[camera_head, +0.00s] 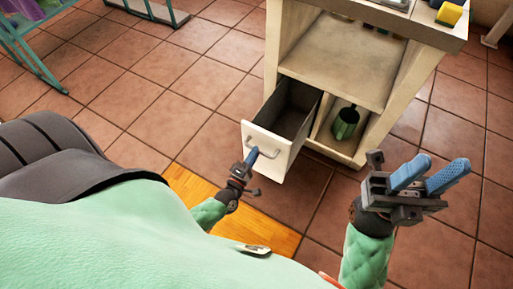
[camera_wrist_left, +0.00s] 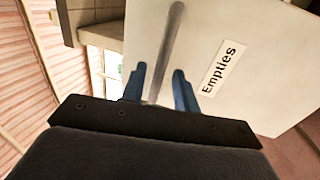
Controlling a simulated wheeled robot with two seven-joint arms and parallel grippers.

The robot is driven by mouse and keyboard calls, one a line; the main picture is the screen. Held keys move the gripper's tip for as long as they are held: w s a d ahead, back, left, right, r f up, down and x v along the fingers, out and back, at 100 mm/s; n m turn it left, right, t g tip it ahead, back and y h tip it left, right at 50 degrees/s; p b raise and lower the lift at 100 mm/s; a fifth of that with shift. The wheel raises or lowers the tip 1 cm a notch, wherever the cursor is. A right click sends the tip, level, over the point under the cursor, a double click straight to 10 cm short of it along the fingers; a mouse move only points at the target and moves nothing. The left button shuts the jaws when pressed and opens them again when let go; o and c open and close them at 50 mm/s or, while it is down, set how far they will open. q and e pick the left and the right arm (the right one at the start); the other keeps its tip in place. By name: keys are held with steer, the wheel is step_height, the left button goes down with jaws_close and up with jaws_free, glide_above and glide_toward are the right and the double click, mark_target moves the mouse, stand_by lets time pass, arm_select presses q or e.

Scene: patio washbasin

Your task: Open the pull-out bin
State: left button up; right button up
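The pull-out bin (camera_head: 268,149) has a white front and stands pulled out from the lower left of the cabinet, its dark inside visible from above. Its metal handle (camera_head: 262,142) is on the front. My left gripper (camera_head: 251,158) is at this handle. In the left wrist view, the two blue fingers (camera_wrist_left: 160,77) are apart, with the handle bar (camera_wrist_left: 172,35) running between them and gaps visible beside it. The white front (camera_wrist_left: 235,45) there carries an "Empties" label (camera_wrist_left: 222,68). My right gripper (camera_head: 428,170) is open and empty, right of the cabinet.
The pale wooden cabinet (camera_head: 394,88) has an open shelf (camera_head: 335,48) and a lower compartment with a green container (camera_head: 345,123). A yellow sponge (camera_head: 449,13) lies on top. A teal rack (camera_head: 30,45) stands far left. Tiled floor is clear left of the bin.

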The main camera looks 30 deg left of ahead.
arm_select(q)
steer(key=s, duration=0.3)
steer(key=s+f, duration=0.1)
steer(key=s, duration=0.1)
steer(key=shift+s, duration=0.25)
stand_by(0.3)
